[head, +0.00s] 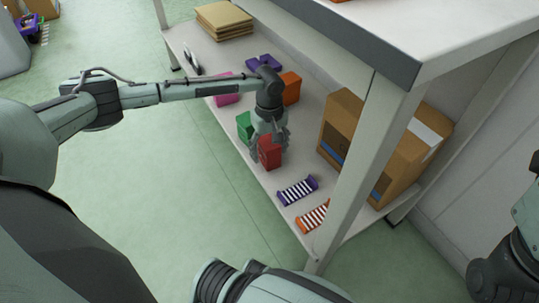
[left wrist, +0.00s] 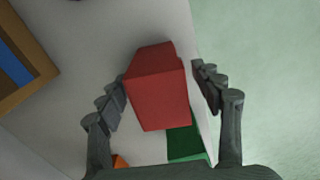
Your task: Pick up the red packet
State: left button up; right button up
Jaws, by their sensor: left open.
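The red packet (head: 270,153) is a box-shaped block on the lower shelf (head: 240,170), near its front edge. My left gripper (head: 268,140) is over it from above in the head view and hides its upper part. In the left wrist view the red packet (left wrist: 158,88) lies between the two open fingers of my left gripper (left wrist: 158,95). A gap shows on the right side; the left finger is close to the packet, and I cannot tell whether it touches. My right gripper is not clearly in view; only part of my right arm shows at the right edge.
A green packet (head: 244,125) stands right beside the red one. An orange packet (head: 290,88) and a pink packet (head: 226,99) are farther back. A cardboard box (head: 412,160), a table leg (head: 365,160) and striped purple (head: 297,190) and orange (head: 312,217) items are to the right.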

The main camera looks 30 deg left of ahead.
pick_arm(q)
jog(key=c, duration=1.3)
jog(key=shift+r, duration=0.15)
